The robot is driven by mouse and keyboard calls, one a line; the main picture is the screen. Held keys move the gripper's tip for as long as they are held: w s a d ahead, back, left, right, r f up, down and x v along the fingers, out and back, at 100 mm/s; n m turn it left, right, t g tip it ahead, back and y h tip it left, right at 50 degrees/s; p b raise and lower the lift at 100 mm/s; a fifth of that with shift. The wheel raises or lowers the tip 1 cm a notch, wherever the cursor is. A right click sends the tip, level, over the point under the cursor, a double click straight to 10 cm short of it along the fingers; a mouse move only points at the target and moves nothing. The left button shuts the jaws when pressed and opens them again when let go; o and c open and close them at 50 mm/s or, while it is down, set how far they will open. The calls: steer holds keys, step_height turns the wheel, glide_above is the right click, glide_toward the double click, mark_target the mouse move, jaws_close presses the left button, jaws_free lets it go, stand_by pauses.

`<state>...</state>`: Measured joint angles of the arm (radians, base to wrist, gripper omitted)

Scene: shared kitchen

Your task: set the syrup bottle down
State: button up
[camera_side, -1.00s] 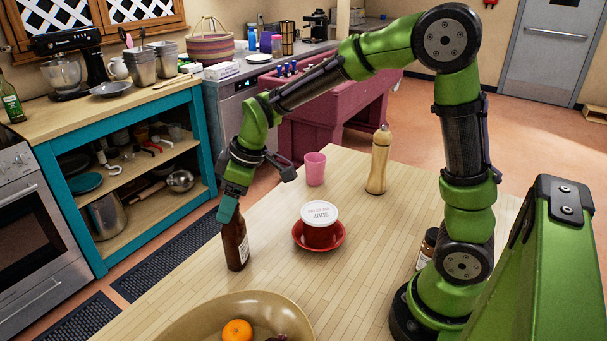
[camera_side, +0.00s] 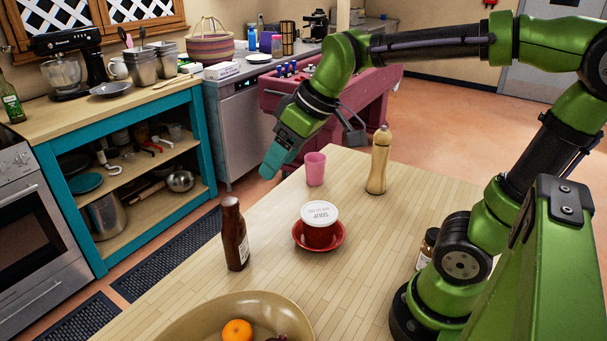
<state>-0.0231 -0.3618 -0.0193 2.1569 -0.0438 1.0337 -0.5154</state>
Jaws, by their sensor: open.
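The syrup bottle (camera_side: 235,236), brown with a pale label, stands upright on the wooden table (camera_side: 369,244) near its left edge. Nothing touches it, and its neck and cap are in full view. My gripper (camera_side: 268,168), with teal fingertips, is in the air above and to the right of the bottle, clear of it. The gripper is open and holds nothing. The gap between its fingers is hard to see from this side.
A red bowl with a white lid (camera_side: 320,226) sits on a red saucer (camera_side: 341,241). Behind are a pink cup (camera_side: 315,169) and a tan bottle (camera_side: 379,162). A large bowl (camera_side: 192,325) with an orange (camera_side: 237,332) is in front. A small jar (camera_side: 427,246) stands beside my base.

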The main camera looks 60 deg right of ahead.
steer(key=s+f+m+t, duration=0.1)
steer(key=s+f+m, duration=0.1)
steer(key=s+m, duration=0.3)
steer(key=s, duration=0.3)
steer(key=shift+d+f+m+t, duration=0.2)
steer(key=shift+f+m+t, duration=0.1)
steer(key=shift+t, duration=0.1)
steer(key=shift+r, duration=0.1)
stand_by(0.5)
